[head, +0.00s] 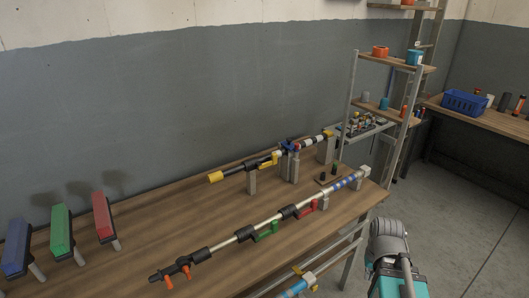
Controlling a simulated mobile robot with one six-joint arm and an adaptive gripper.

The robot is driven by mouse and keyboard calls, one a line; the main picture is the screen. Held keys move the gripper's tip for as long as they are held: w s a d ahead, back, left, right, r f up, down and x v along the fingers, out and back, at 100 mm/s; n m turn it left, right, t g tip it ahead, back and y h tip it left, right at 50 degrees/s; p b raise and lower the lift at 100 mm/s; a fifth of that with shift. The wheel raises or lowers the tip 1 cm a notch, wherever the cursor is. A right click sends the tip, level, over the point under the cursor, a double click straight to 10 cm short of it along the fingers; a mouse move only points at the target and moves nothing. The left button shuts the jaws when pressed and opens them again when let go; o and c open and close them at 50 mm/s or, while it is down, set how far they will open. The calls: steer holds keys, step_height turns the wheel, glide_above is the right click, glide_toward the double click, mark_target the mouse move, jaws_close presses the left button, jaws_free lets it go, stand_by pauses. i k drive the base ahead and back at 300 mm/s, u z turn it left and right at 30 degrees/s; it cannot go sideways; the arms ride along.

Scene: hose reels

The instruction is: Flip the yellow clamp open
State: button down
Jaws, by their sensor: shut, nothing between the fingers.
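The yellow clamp (268,162) is a small yellow lever on a black coupling of the rear hose assembly, which is held above the wooden table by grey posts. It appears to lie along the coupling, but it is too small to tell its exact angle. A yellow nozzle end (215,176) is on the left of the same assembly. My gripper cannot be made out in the head view; only a grey and teal part, probably of my own arm, shows at the lower right, well away from the clamp.
A front pipe (238,237) carries a green clamp (267,232) and a red clamp (305,210). Blue, green and red blocks (61,230) stand on the table's left. A shelf rack (351,98) stands behind the right end. Bare tabletop (165,220) lies between blocks and pipes.

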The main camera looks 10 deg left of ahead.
mark_target(273, 160)
steer(key=z, duration=0.1)
steer(key=i, duration=0.95)
steer(key=u, duration=0.05)
